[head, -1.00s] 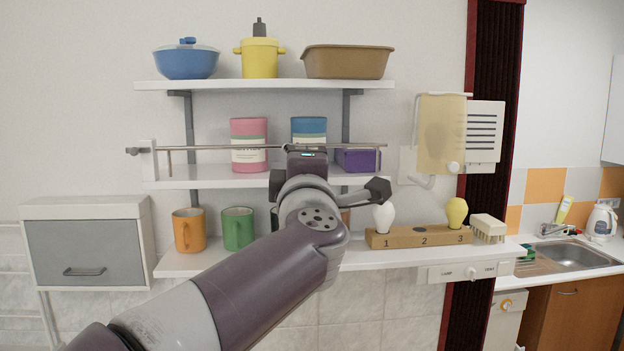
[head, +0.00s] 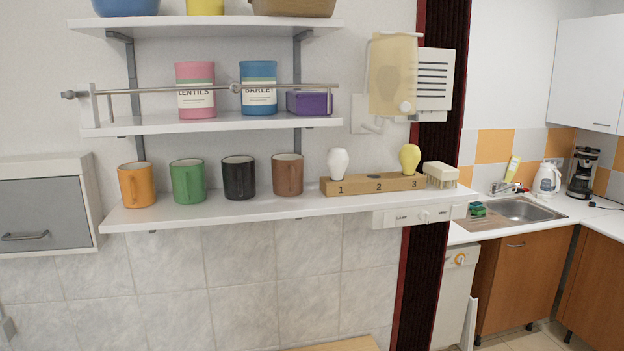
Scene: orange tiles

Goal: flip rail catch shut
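A thin metal rail (head: 160,90) runs across the front of the middle shelf (head: 150,127), passing in front of the canisters. It has a round knob (head: 235,88) near its middle and a dark end knob (head: 68,95) at its left end, beside an upright post (head: 95,104). A short piece hangs down at the rail's right end (head: 329,99). I cannot tell which part is the catch or whether it is shut. Neither of my grippers shows in the head view.
Behind the rail stand a pink lentils canister (head: 195,75), a blue barley canister (head: 258,75) and a purple box (head: 309,103). Several mugs, including an orange one (head: 137,185), and a wooden numbered block (head: 374,184) stand on the lower shelf (head: 250,207). A grey-fronted cabinet (head: 42,212) hangs left.

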